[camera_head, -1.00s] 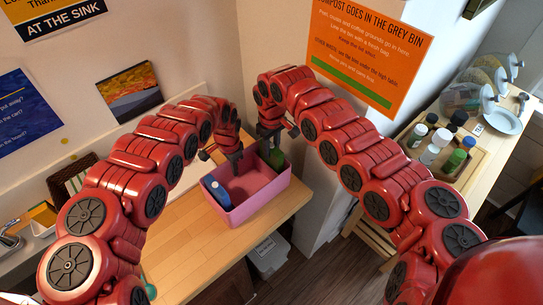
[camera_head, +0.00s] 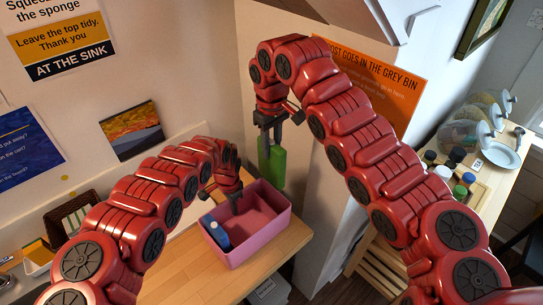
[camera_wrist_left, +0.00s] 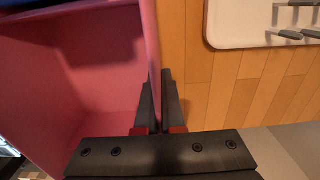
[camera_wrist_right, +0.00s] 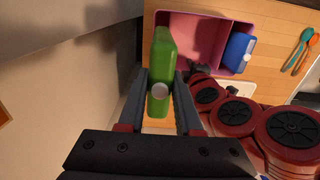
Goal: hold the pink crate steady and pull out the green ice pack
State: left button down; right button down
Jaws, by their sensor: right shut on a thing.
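The pink crate (camera_head: 250,245) stands on the wooden table in the head view. In the right wrist view the green ice pack (camera_wrist_right: 162,50) hangs between the fingers, clear of the crate (camera_wrist_right: 195,20).
A blue object with a white cap (camera_head: 218,234) stays in the crate's left part. A wall corner with an orange poster (camera_head: 375,90) is close to my right arm. A side table with bottles and jars (camera_head: 470,165) is at the right.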

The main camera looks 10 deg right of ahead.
dwell(0.3)
pick_arm(q)
jog(key=c, duration=1)
grip_release()
jog(key=shift+o, duration=0.2)
jog(key=shift+r, duration=0.1)
jog(key=shift+r, duration=5.9)
jog(key=shift+s, duration=0.1)
